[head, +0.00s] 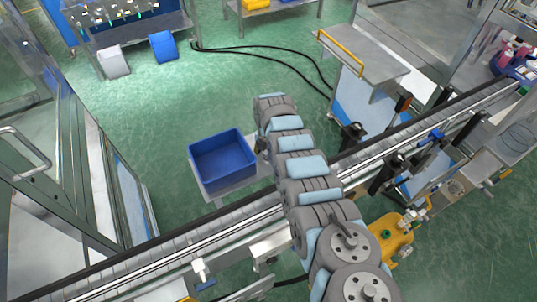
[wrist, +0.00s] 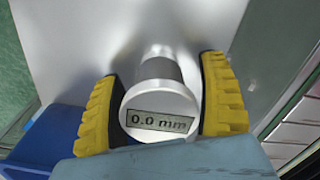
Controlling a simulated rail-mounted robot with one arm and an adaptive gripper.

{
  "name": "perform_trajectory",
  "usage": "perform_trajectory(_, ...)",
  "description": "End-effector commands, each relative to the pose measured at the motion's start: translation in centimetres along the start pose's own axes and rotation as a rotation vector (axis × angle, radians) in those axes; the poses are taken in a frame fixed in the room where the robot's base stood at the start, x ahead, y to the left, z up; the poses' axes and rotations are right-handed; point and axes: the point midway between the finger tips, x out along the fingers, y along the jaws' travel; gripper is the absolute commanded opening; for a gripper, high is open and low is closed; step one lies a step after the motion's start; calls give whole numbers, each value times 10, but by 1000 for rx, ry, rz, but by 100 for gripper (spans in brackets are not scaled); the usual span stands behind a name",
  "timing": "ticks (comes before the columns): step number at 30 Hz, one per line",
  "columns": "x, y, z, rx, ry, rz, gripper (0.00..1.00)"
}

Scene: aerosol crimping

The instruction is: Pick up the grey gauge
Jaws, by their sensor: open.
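The grey gauge (wrist: 160,95) shows in the wrist view as a silvery cylinder with a darker grey band and a narrower far end. Its near round face has a small display reading "0.0 mm". My gripper (wrist: 161,68) is open, with one yellow ribbed finger on each side of the gauge. The left finger is close to the gauge; whether either finger touches it I cannot tell. In the head view the gauge cannot be made out, and my arm hides most of the area around my gripper.
A blue bin (head: 222,158) stands on a grey platform (head: 240,183) left of my arm, beyond the conveyor (head: 160,257). A blue shape (wrist: 45,140) shows at the wrist view's left. A metal table with a yellow handle (head: 365,62) stands to the right. Green floor beyond the bin is clear.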

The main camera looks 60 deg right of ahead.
Motion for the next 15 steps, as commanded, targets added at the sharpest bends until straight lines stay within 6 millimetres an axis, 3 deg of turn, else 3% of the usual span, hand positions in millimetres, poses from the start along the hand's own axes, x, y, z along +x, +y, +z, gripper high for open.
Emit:
perform_trajectory(9, 4, 0, 0, 1, 0, 1, 75)
perform_trajectory(11, 4, 0, 0, 1, 0, 1, 60)
perform_trajectory(15, 4, 0, 0, 1, 0, 1, 20)
